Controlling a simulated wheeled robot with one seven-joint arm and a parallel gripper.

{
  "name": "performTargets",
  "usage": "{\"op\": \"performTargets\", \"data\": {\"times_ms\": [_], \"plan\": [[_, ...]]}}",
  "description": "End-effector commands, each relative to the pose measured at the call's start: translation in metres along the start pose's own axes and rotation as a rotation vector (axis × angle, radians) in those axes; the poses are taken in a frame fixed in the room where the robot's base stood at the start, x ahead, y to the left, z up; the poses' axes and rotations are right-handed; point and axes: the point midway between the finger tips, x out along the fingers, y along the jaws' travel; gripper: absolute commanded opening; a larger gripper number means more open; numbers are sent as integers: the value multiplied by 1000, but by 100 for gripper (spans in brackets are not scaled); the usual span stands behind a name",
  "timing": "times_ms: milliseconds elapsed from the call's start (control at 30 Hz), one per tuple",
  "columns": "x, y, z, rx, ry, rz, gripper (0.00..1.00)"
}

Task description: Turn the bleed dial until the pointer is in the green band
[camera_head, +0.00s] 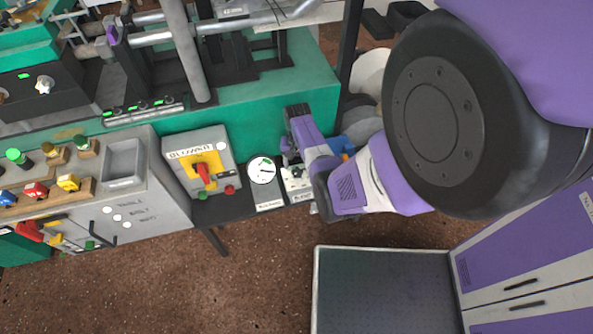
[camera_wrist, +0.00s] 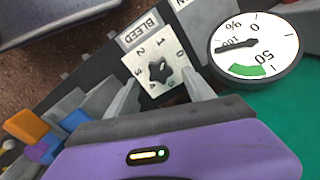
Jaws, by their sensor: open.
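The bleed dial (camera_wrist: 159,71) is a dark knob on a white numbered plate under a "BLEED" label in the wrist view. My gripper (camera_wrist: 161,80) is open, with one grey finger on each side of the plate. I cannot tell whether the fingers touch the knob. The round white gauge (camera_wrist: 254,46) sits right of the dial, with its black pointer (camera_wrist: 236,45) near the 100 mark. The green band (camera_wrist: 245,70) lies by the 50 mark, apart from the pointer. In the head view the gauge (camera_head: 262,170) is left of my gripper, which partly covers the dial plate (camera_head: 296,180).
A grey box with a red and yellow switch (camera_head: 203,170) stands left of the gauge. A green machine (camera_head: 240,100) rises behind. Blue and orange items (camera_wrist: 38,132) lie left of my gripper in the wrist view. Brown floor (camera_head: 240,280) is open in front.

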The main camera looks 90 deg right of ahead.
Motion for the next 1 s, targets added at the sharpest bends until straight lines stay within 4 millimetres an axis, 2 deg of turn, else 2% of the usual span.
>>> {"op": "performTargets", "data": {"times_ms": [267,1000], "plan": [[2,0,0,-3,0,0,62],[35,0,0,-4,0,1,62]]}}
